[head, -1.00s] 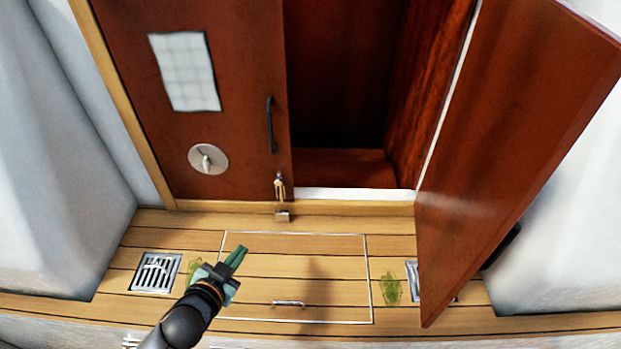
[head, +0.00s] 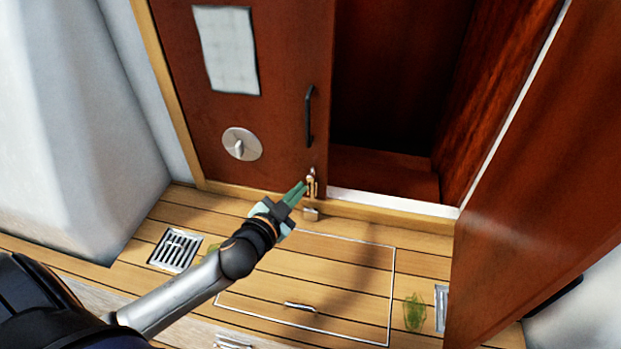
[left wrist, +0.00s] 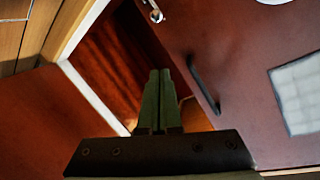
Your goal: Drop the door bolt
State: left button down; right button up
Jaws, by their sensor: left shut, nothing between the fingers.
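The door bolt (head: 312,182) is a small brass piece at the lower right corner of the closed left door leaf (head: 275,120). A small metal keeper (head: 311,214) sits on the sill just below it. My left gripper (head: 302,187) is shut and empty, its green fingertips beside the bolt in the head view; I cannot tell whether they touch. In the left wrist view the shut fingers (left wrist: 159,75) point toward the doorway, and the bolt (left wrist: 155,14) shows at the top edge. My right gripper is not in view.
The right door leaf (head: 540,190) stands open toward me. The door has a black handle (head: 310,114), a round metal fitting (head: 241,144) and a white sheet (head: 227,50). The slatted floor has a grating (head: 175,250) and a hatch with a pull (head: 301,307).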

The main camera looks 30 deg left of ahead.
pick_arm(q)
send_over(313, 177)
jog(key=s+d, duration=0.2)
jog(key=s, duration=0.1)
jog(key=f, duration=0.2)
jog(key=shift+w+a+f+b, duration=0.1)
jog(key=shift+a+f+b, duration=0.1)
jog(key=shift+f+b, duration=0.3)
jog(key=shift+a+f+b, duration=0.15)
jog(key=shift+f+b, duration=0.05)
jog(key=shift+f, duration=0.5)
jog(key=shift+a+f, duration=0.45)
jog(key=shift+f, duration=0.15)
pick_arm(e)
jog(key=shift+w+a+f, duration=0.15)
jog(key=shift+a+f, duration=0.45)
pick_arm(q)
notch_tip(313, 177, down, 5)
jog(key=b, duration=0.4)
jog(key=shift+r, duration=0.2)
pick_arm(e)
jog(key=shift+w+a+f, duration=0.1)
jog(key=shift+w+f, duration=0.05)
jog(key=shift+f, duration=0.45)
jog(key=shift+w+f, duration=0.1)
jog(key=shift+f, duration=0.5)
pick_arm(q)
jog(key=shift+r, duration=0.1)
